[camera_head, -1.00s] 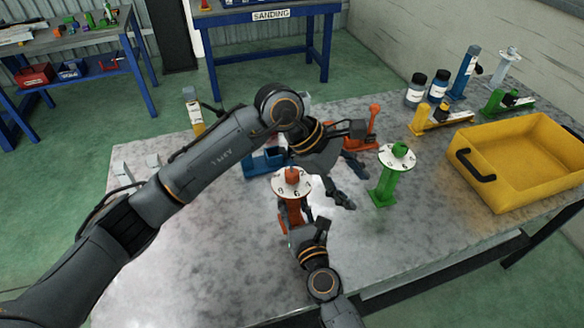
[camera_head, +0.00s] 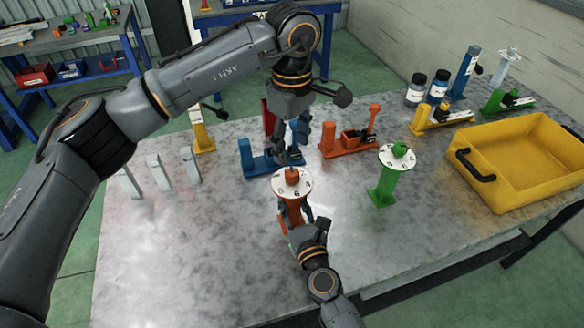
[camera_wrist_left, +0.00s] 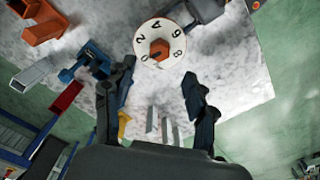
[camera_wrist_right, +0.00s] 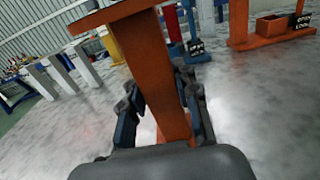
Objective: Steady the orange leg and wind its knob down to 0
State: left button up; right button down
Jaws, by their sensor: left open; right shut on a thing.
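The orange leg (camera_head: 292,208) stands upright on the table, with a white numbered dial (camera_head: 306,184) and an orange knob (camera_head: 291,175) on top. My right gripper (camera_head: 300,218) is shut on the leg's post below the dial; the right wrist view shows its fingers on both sides of the orange post (camera_wrist_right: 158,75). My left gripper (camera_head: 305,135) is open and empty, pointing down above and behind the knob. In the left wrist view the knob (camera_wrist_left: 159,49) and dial (camera_wrist_left: 146,38) lie beyond the open fingers (camera_wrist_left: 160,90). I cannot tell which number the knob marks.
A green leg with a dial (camera_head: 385,185) stands to the right. A blue stand (camera_head: 262,165) and an orange stand (camera_head: 350,145) are behind. A yellow bin (camera_head: 520,165) is at the right, and grey square posts (camera_head: 160,172) are at the left. The front left of the table is clear.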

aim_at(292, 172)
pick_arm(q)
notch_tip(292, 172, down, 8)
jog(key=shift+r, duration=0.2)
